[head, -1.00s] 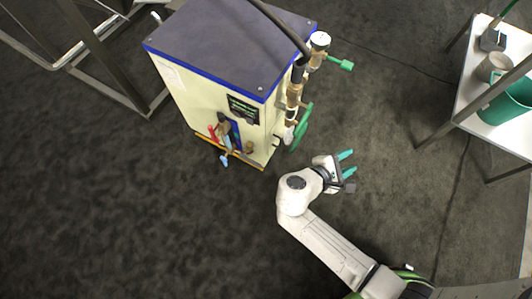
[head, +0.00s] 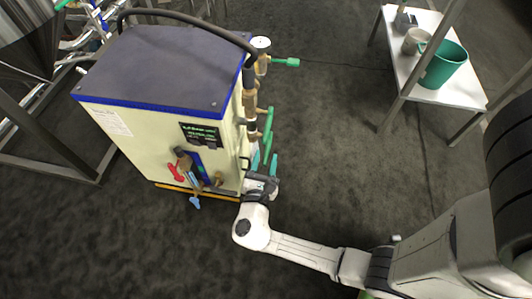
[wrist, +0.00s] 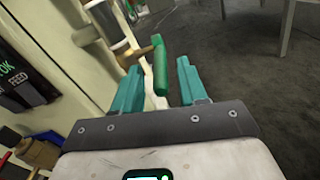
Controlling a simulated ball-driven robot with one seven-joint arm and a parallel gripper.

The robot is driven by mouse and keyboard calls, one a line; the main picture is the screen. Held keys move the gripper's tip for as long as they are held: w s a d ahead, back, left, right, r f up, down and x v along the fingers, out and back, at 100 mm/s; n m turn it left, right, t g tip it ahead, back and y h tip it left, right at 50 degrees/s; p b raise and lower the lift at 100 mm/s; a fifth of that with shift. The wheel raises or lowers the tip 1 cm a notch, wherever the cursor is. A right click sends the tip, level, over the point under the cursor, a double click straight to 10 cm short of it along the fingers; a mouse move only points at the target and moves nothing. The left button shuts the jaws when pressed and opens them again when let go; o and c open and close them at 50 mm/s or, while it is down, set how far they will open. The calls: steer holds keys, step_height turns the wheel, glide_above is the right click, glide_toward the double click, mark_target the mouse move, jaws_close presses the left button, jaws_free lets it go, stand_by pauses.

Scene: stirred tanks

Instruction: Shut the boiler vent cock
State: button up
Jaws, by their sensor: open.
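The boiler (head: 165,130) is a cream box with a dark top and blue trim, at the left of centre in the head view. A green lever (head: 286,62) sticks out level at the top of its side pipework. A lower green handle (head: 268,122) stands near upright on the same pipework. I cannot tell which is the vent cock. My gripper (head: 264,163) is open beside the boiler's lower right side, just below the lower handle. In the wrist view a green handle (wrist: 160,65) lies between my open teal fingers, with gaps on both sides.
A red lever (head: 174,172) and a blue lever (head: 196,202) are on the boiler's front. A white table (head: 440,93) with a green bucket (head: 445,65) and a grey mug (head: 415,42) stands at the right. Dark floor between is clear.

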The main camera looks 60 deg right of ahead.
mark_target(267, 150)
steer(key=shift+b+x, duration=0.3)
steer(key=shift+x, duration=1.4)
steer(key=shift+c, duration=0.4)
jaws_close()
